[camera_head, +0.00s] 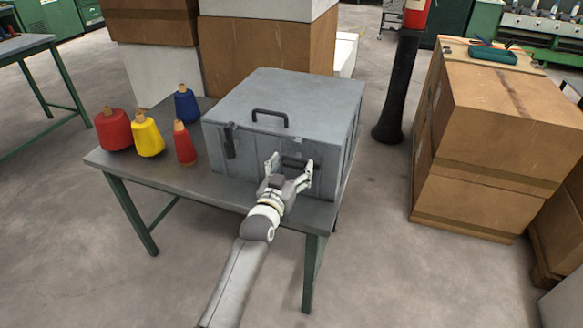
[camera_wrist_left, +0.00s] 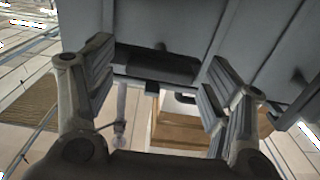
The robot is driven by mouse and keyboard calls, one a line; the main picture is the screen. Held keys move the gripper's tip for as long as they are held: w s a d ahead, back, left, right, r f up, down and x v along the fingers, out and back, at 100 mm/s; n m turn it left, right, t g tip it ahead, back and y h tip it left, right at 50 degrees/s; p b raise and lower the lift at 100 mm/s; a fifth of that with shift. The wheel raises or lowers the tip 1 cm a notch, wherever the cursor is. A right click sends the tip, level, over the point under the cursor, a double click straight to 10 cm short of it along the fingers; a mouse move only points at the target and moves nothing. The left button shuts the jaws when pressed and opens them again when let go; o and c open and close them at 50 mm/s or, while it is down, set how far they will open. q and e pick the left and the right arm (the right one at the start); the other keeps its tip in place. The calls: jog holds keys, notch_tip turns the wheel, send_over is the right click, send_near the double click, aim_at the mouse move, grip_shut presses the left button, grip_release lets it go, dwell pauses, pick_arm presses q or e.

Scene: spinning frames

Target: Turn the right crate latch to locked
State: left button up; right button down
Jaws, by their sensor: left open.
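The grey metal crate (camera_head: 285,95) stands on a table with its lid closed. Its left latch (camera_head: 229,141) hangs upright on the front face. The right latch (camera_head: 293,162) is a dark bar lying roughly level on the front, partly hidden by my gripper. My left gripper (camera_head: 290,168) is open in front of it, one finger to either side. In the left wrist view, the dark bar of the right latch (camera_wrist_left: 155,66) shows between the spread fingers of my left gripper (camera_wrist_left: 160,80). I cannot tell whether the fingers touch it. My right gripper is not in view.
The table (camera_head: 180,172) also holds red, yellow and blue thread cones (camera_head: 147,135) left of the crate. Cardboard boxes (camera_head: 495,125) stand at the right, and more boxes (camera_head: 265,52) stand behind. A black post (camera_head: 398,95) stands right of the crate. The floor in front is clear.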

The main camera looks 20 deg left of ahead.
pick_arm(q)
jog(key=c, duration=1.5)
jog(key=shift+o, duration=0.2)
